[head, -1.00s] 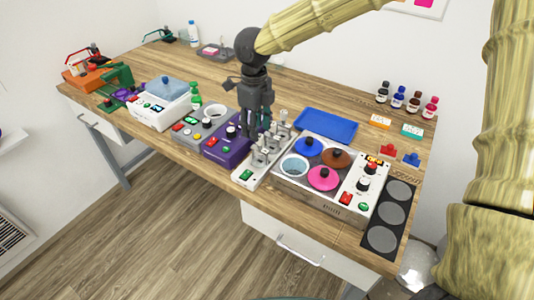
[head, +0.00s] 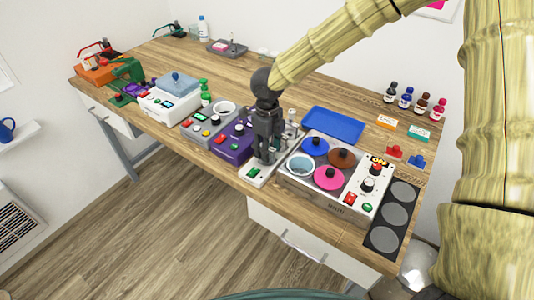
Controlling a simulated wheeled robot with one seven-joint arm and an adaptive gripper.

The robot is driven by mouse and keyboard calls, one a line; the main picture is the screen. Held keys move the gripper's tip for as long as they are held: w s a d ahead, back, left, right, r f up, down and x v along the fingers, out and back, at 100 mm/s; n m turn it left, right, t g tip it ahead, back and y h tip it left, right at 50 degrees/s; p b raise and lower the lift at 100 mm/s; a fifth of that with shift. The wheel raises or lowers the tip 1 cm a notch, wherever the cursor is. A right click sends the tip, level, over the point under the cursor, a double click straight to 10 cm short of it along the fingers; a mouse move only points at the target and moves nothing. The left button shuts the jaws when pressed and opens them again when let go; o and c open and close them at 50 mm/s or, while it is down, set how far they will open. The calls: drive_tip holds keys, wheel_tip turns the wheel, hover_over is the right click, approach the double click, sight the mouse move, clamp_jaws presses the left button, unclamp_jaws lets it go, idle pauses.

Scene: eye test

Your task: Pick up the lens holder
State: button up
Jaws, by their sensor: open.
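My gripper (head: 264,158) points down over a narrow white unit (head: 256,176) with a red and a green button and upright grey metal parts. The jaws are open and cover much of the metal parts, so contact cannot be told. No piece is clearly marked as the lens holder; a small red piece (head: 394,152) and a small blue piece (head: 416,161) stand at the right of the wooden bench (head: 272,88).
A purple box (head: 231,143) is left of my gripper. A white unit with coloured round lids (head: 341,197) is to the right. A blue tray (head: 333,124) lies behind, with several small bottles (head: 405,98) near the wall. The bench's front edge is close.

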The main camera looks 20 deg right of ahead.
clamp_jaws()
drive_tip(key=shift+r, duration=0.1)
